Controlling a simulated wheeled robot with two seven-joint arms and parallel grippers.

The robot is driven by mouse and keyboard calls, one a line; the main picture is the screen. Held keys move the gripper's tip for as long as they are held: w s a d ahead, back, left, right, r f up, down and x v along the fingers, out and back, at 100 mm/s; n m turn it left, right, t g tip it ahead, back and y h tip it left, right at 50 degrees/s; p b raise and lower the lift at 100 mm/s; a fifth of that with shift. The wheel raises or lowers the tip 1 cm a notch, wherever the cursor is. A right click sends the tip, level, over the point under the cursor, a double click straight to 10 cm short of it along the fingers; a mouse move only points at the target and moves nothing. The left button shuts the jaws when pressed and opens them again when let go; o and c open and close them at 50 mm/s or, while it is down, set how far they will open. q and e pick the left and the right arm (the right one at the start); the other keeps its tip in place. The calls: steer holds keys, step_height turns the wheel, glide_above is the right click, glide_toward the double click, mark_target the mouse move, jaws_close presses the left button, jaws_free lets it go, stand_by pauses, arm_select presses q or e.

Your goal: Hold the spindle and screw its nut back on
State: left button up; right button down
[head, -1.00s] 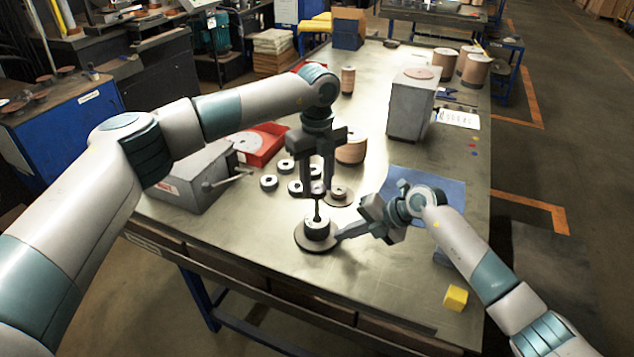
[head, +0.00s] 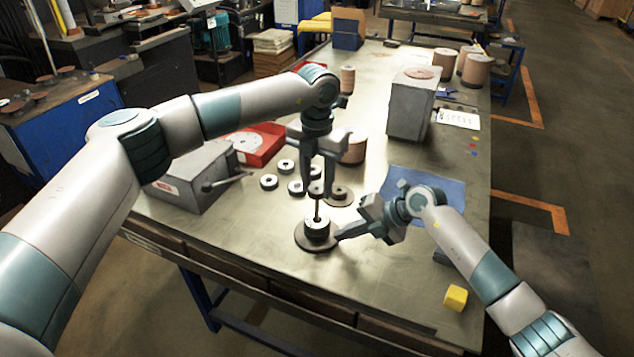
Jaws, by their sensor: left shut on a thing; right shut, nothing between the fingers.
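The spindle (head: 317,212) is a thin upright rod in the middle of the table. It rises from a stack of dark discs with a pale top (head: 317,229), which sits on a wide round base (head: 303,243). My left gripper (head: 317,186) points straight down over the spindle. It is shut on the small nut (head: 316,188) at the rod's upper end; the fingers partly hide the nut, and I cannot tell how far it sits on the thread. My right gripper (head: 341,236) is shut and empty, with its tips close beside the base's right side; contact is unclear.
Several loose discs (head: 269,182) lie behind and left of the spindle. A grey box with a lever (head: 192,180) and a red tray (head: 262,150) stand left. A blue mat (head: 425,185) and a yellow cube (head: 455,297) lie right. The front table is clear.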

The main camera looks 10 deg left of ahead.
arm_select(q)
steer(key=m, duration=0.3)
steer(key=shift+f+m, duration=0.15)
steer(key=shift+m, duration=0.25)
steer(key=o, duration=0.8)
steer(key=shift+c, duration=0.2)
